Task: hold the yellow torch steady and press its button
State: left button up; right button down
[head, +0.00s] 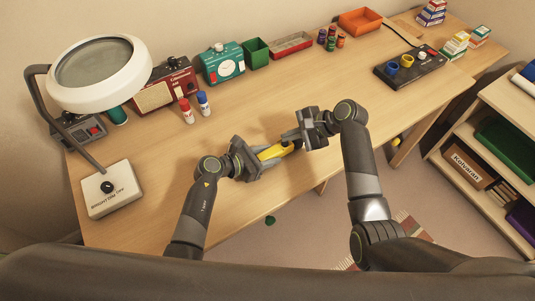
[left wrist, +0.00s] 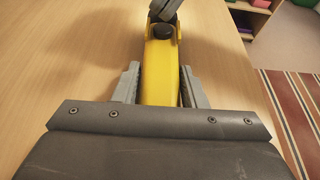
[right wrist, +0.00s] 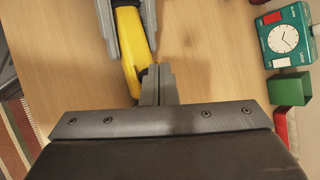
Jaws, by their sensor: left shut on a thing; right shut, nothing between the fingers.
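The yellow torch (head: 273,152) lies along my left gripper (head: 262,156), above the desk's front part. In the left wrist view the torch (left wrist: 161,72) sits between the two grey fingers (left wrist: 157,88), which are shut on its body. A dark round button (left wrist: 162,31) shows on top, towards its far end. My right gripper (head: 287,139) is shut and empty, its fingertips at that far end. In the right wrist view the shut fingertips (right wrist: 156,70) are beside or over the torch (right wrist: 130,45). I cannot tell whether they touch the button.
A lamp (head: 100,72), a red radio (head: 166,86), a teal timer (head: 222,64), glue-like bottles (head: 187,110) and trays stand along the back. A white switch box (head: 110,188) is at the left, a dark panel (head: 410,68) at the right. The desk around the grippers is clear.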

aim_at(289, 145)
jog(key=shift+r, duration=0.15)
notch_tip(289, 145, up, 6)
jog(key=shift+f, duration=0.1)
dwell(0.5)
pick_arm(q)
jog(key=o, duration=1.2)
jog(key=shift+c, duration=0.2)
